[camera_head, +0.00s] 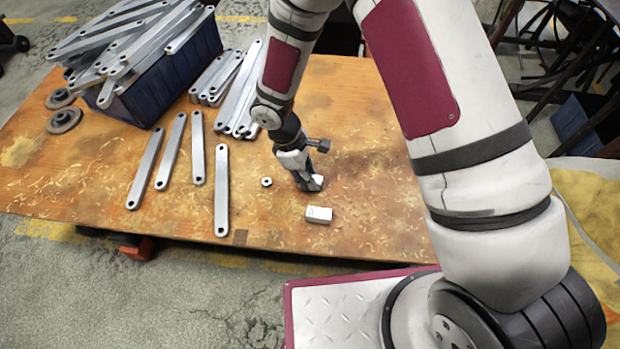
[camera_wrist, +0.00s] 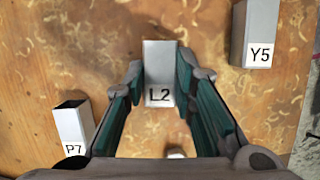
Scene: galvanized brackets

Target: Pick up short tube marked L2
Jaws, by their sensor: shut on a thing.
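The short tube marked L2 (camera_wrist: 159,62) is a pale metal piece with its label facing the camera in the wrist view. My gripper (camera_wrist: 160,78) has one green-padded finger on each side of it and is shut on it. In the head view my gripper (camera_head: 309,183) points down, low at the table, with a bit of the pale tube (camera_head: 318,180) showing at its tips. The rest of the tube is hidden there. I cannot tell whether it touches the wood.
A short tube (camera_head: 319,214) and a small nut-like piece (camera_head: 266,182) are near my gripper. Flat bars (camera_head: 222,190) and a blue crate (camera_head: 150,108) are at left.

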